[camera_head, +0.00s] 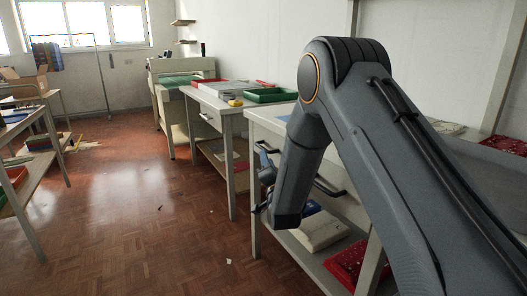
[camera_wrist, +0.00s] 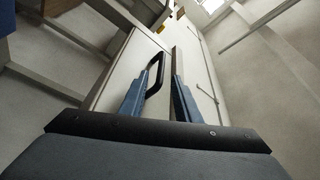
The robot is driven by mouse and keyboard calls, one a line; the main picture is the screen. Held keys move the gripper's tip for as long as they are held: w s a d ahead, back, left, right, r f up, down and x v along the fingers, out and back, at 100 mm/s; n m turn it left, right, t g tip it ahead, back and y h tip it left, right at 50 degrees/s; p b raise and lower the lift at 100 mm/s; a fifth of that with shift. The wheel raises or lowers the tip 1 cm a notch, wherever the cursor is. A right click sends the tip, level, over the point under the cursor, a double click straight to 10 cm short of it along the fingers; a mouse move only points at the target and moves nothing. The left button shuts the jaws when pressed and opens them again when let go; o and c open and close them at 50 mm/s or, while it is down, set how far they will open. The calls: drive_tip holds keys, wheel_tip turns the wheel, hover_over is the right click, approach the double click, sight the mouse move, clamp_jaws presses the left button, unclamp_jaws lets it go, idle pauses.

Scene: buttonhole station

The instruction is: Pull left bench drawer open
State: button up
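The bench (camera_head: 256,190) with drawers stands at centre right in the head view, partly hidden behind my arm. A black bar handle (camera_head: 328,187) shows on it to the right of my forearm. My gripper (camera_head: 264,165) is at the bench's left front, largely hidden by my forearm. In the wrist view, my gripper's two blue fingers (camera_wrist: 160,92) are apart, with a black drawer handle (camera_wrist: 155,72) between them, closer to the left finger. The pale drawer front (camera_wrist: 122,68) lies beyond. Whether a finger touches the handle cannot be told.
A lower shelf with a pale box (camera_head: 320,230) and a red tray (camera_head: 350,262) is under the bench. A second table (camera_head: 232,125) with a green tray (camera_head: 270,95) stands farther back. The parquet floor (camera_head: 150,215) to the left is mostly clear.

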sight(273, 143)
drive_tip(key=shift+b+x, duration=0.55)
drive_tip(key=shift+x, duration=3.35)
clamp_jaws()
